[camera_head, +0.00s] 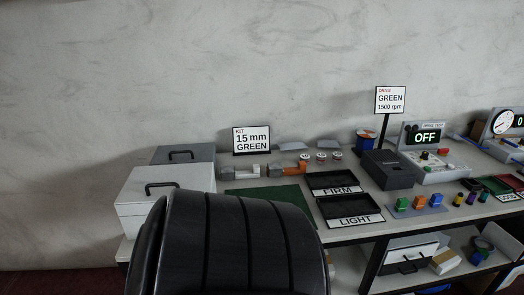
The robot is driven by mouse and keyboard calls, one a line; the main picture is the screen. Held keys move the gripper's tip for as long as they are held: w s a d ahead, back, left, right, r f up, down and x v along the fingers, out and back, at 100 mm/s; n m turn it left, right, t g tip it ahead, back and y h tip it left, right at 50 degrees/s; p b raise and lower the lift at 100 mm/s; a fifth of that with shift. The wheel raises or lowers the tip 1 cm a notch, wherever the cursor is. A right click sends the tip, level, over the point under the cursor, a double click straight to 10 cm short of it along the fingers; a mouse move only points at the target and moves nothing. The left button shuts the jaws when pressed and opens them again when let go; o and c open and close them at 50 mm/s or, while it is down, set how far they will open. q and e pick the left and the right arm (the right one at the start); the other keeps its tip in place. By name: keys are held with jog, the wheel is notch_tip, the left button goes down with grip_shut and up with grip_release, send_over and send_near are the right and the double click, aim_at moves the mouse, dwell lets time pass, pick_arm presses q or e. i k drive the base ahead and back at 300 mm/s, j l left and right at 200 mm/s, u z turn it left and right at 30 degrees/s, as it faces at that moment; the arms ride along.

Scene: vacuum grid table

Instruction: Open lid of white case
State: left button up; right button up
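The white case (148,205) stands at the left end of the table, with a dark handle (162,186) on its top. Its lid looks closed. A black padded chair back in front of it hides its lower right part. Neither of my grippers shows in the head view.
The black chair back (225,245) blocks the near side of the table. A grey case (184,154) stands behind the white case. A green mat (262,193), two black trays labelled FIRM (338,190) and LIGHT (355,222), and a dark box (391,171) lie to the right.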

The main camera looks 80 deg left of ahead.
aim_at(145, 185)
jog(key=u, duration=1.5)
